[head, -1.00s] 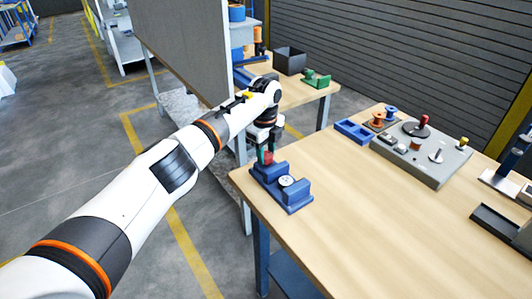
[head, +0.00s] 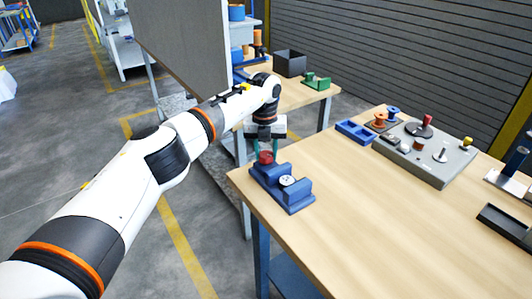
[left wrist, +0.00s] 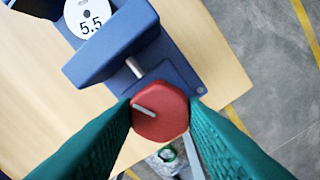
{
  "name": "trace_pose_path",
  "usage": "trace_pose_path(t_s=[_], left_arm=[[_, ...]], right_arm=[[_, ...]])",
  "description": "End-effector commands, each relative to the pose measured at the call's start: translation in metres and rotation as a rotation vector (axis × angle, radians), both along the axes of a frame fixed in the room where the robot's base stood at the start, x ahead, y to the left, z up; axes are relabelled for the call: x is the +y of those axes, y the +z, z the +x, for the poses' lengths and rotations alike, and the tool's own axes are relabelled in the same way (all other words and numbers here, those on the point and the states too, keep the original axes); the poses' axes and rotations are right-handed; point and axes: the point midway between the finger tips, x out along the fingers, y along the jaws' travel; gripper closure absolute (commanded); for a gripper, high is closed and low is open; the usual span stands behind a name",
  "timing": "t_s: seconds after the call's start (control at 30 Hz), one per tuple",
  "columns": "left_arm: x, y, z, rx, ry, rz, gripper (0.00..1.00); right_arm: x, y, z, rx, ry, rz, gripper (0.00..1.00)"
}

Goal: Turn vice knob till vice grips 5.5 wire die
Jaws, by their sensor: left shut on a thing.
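The blue vice (head: 297,201) stands at the near left corner of the wooden table. Its red knob (head: 266,157) is at the far left end. In the left wrist view the red knob (left wrist: 160,112) has a pale mark and sits on a metal screw. The white round 5.5 wire die (head: 287,180) lies between the vice jaws, and its label shows in the left wrist view (left wrist: 88,17). I cannot tell whether both jaws touch it. My left gripper (head: 265,153) points down, its green fingers shut on the knob from both sides. My right gripper is out of view.
A grey fixture board (head: 440,165) with pegs, a blue tray (head: 354,132) and orange and blue spools lie farther right on the table. A second table behind holds a black bin (head: 290,62) and a green device (head: 317,80). The table's front middle is clear.

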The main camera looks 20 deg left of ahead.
Motion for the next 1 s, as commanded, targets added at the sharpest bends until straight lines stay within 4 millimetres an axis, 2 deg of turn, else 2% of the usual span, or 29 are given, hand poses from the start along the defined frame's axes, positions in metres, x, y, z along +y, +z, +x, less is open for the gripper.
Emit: trace_pose_path(t_s=[1.0], left_arm=[[-0.001, 0.001, 0.001, -0.003, -0.964, 0.000, 0.85]], right_arm=[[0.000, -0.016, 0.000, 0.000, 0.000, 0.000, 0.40]])
